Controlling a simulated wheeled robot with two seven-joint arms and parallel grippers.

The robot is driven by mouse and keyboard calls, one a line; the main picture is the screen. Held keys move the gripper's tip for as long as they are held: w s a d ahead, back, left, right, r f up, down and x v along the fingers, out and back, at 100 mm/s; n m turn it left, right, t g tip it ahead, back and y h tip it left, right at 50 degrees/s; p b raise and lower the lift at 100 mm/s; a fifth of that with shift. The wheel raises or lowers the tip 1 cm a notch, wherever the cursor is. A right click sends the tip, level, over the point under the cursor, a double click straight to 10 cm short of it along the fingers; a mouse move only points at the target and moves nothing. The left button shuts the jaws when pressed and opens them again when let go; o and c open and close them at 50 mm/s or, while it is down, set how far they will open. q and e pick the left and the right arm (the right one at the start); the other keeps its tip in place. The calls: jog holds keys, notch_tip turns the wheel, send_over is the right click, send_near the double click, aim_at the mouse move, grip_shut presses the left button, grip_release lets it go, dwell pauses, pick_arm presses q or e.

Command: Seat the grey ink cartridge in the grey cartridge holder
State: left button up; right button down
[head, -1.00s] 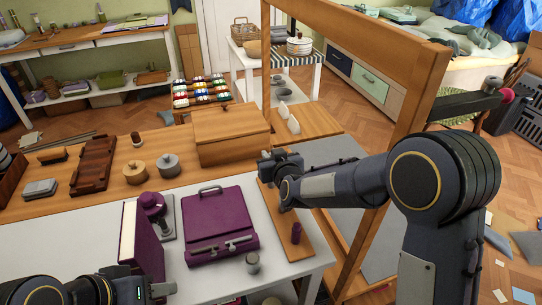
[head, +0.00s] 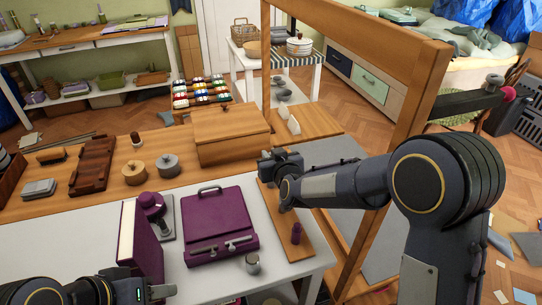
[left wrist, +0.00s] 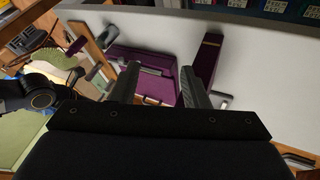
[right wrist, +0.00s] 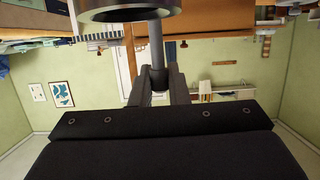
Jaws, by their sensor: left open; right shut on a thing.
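A small grey cup-like cylinder (head: 252,264), possibly the grey cartridge holder, stands on the white table. My left gripper (head: 163,291) is open and empty at the front left.
A purple cylinder (head: 296,234) stands upright on the wooden board (head: 274,209). A purple case (head: 217,215), a purple upright binder (head: 141,240) and a purple device (head: 153,205) stand left of it. A wooden post (head: 400,170) rises close to my right arm. The white table's left part is clear.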

dwell(0.5)
jog(key=shift+f+b, duration=0.2)
jog(key=shift+b, duration=0.15)
jog(key=shift+f+b, duration=0.3)
jog(key=shift+f+b, duration=1.7)
jog(key=shift+f, duration=0.15)
jog(key=shift+r, duration=0.15)
jog(key=shift+r+p, duration=1.45)
jog(key=shift+r, duration=0.45)
jog(key=shift+b, duration=0.35)
dwell(0.4)
jog(key=shift+f+b, duration=1.8)
jog(key=shift+f, duration=0.2)
